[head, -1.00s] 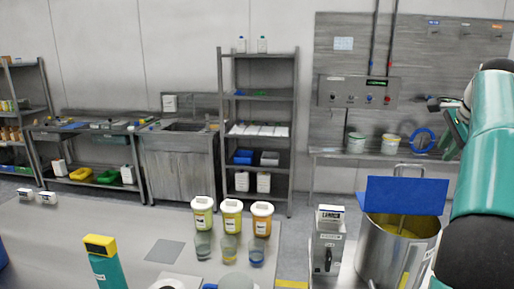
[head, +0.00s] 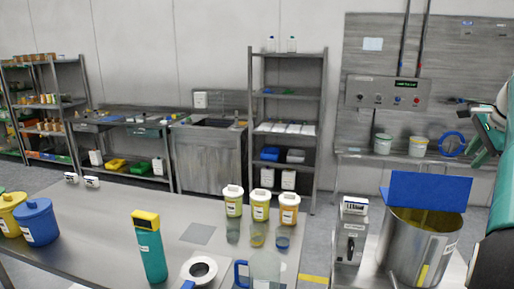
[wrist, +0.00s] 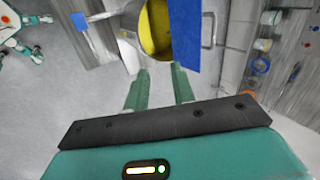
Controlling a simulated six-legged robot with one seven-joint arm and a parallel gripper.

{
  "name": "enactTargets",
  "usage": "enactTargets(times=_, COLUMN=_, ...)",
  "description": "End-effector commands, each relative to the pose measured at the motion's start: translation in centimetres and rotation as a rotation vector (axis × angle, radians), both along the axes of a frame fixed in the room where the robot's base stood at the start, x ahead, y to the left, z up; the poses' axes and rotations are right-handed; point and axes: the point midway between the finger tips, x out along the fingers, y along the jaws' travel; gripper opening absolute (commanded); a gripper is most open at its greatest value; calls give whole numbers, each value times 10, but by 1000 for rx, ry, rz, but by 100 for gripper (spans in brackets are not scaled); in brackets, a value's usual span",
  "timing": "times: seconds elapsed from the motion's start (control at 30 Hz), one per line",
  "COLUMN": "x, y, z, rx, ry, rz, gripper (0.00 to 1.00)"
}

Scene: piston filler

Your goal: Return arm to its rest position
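My arm (head: 497,190) shows at the right edge of the head view, beside the steel pot and mostly out of frame. In the wrist view my gripper (wrist: 160,78) has two green fingers standing apart with nothing between them. Beyond the fingertips are the steel pot's yellow contents (wrist: 156,28) and a blue panel (wrist: 187,38). The fingers look apart from both, though depth is hard to judge. No rest mount for the arm is visible.
The pot (head: 408,262) stands right of a labelled grey box (head: 351,245). The table (head: 110,215) holds several tubs and beakers, a blue bucket (head: 38,222), a teal bottle (head: 151,250) and a clear jug (head: 265,268). Shelving (head: 288,103) and a control panel (head: 387,93) line the wall.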

Motion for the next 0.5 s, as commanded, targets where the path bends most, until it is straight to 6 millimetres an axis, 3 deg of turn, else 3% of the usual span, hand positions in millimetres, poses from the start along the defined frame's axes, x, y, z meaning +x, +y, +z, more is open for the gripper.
enactTargets(times=0.27, x=-5, y=59, z=-6, rx=-55, ry=13, rz=181, gripper=25)
enactTargets(times=0.37, x=-11, y=89, z=-11, rx=-87, ry=21, rz=273, gripper=25)
enactTargets(times=0.5, x=-28, y=148, z=-25, rx=-158, ry=35, rz=458, gripper=25)
